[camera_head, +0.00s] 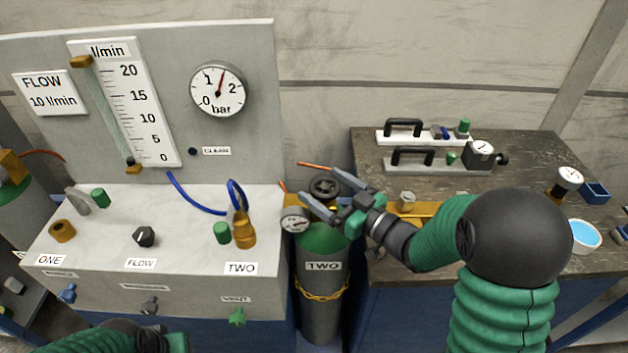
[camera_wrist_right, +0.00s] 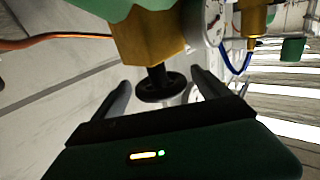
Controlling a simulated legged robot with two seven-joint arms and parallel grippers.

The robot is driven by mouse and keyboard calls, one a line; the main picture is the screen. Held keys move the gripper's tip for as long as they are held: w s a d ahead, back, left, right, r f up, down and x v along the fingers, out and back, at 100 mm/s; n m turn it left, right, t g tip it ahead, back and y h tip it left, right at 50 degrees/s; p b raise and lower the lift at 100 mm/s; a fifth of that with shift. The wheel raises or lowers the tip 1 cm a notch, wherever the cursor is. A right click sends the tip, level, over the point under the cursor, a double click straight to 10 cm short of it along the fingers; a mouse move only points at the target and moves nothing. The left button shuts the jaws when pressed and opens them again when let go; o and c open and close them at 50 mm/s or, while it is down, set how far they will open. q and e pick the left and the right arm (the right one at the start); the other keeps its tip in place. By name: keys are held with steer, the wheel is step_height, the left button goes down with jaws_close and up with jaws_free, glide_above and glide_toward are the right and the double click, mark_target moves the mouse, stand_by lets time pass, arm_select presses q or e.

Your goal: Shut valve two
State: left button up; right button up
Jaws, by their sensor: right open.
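The grey cylinder labelled TWO (camera_head: 322,300) stands between the panel and the bench, with a green shoulder and a chain around it. Its black valve handwheel (camera_head: 324,188) sits at the top beside a round gauge (camera_head: 295,220). My right gripper (camera_head: 317,183) is open, with one finger on each side of the handwheel. In the right wrist view, the handwheel (camera_wrist_right: 160,86) on its brass valve body (camera_wrist_right: 148,35) lies between the two spread fingers (camera_wrist_right: 160,92); I cannot tell whether they touch it. Only part of my left arm shows at the bottom left; its gripper is out of view.
The panel (camera_head: 235,150) carries a flow tube and a bar gauge (camera_head: 218,90). Its front ledge has knobs and a brass fitting (camera_head: 244,230) with a blue hose. The dark bench (camera_head: 520,200) at right holds handled fixtures. An orange hose (camera_head: 315,165) runs behind the valve.

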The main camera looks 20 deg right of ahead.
mark_target(314, 180)
steer(key=x, duration=0.3)
steer(key=shift+w+a, duration=0.2)
steer(key=shift+w, duration=0.15)
steer(key=c, duration=1.4)
